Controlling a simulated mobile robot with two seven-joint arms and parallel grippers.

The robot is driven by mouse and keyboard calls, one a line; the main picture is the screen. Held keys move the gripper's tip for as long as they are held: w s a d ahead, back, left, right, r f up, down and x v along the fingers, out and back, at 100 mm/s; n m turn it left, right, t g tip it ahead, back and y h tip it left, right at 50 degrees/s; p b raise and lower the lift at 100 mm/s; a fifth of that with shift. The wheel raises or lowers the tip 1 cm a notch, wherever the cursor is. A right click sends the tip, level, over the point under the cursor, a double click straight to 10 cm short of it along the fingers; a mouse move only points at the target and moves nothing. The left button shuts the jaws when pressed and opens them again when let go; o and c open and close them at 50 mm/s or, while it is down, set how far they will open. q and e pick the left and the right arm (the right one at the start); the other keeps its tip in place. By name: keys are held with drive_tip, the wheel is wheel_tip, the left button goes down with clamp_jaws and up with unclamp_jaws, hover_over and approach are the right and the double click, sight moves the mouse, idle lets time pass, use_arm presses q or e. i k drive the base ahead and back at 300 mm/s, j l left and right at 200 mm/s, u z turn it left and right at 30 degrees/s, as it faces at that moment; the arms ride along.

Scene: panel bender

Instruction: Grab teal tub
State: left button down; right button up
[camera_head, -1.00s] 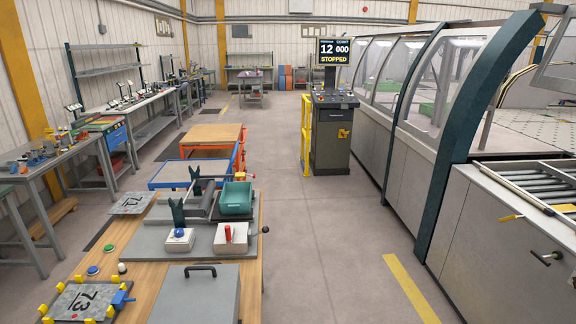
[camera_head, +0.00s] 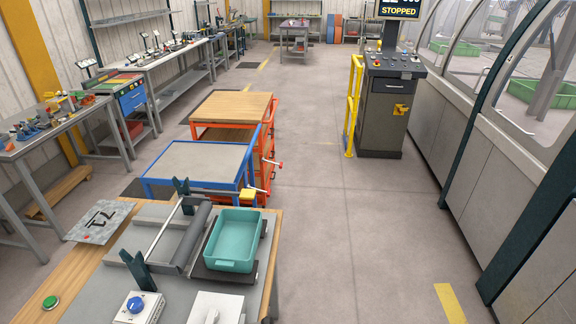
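The teal tub (camera_head: 234,238) is an open rectangular container. It sits on a dark plate at the right end of the bench-top machine (camera_head: 165,240), on the wooden workbench (camera_head: 60,292) in the lower left. Its inside looks empty. A grey roller between dark green brackets lies just left of it. Neither of my grippers shows in the head view.
A blue-framed cart (camera_head: 200,165) and an orange cart with a wooden top (camera_head: 232,108) stand beyond the workbench. A dark control console (camera_head: 392,105) with a yellow rail (camera_head: 353,105) stands further right. The floor (camera_head: 340,230) right of the workbench is clear.

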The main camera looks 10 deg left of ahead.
sight(232, 246)
drive_tip(key=i, duration=1.1)
drive_tip(key=i+u, duration=0.1)
drive_tip(key=i, duration=1)
drive_tip(key=i+u, duration=0.1)
drive_tip(key=u, duration=0.35)
drive_tip(key=i+l+u, duration=0.1)
drive_tip(key=u, duration=0.75)
drive_tip(key=i+l+u, duration=0.1)
drive_tip(key=u, duration=0.3)
drive_tip(key=l+u, duration=0.2)
drive_tip(key=u, duration=2.25)
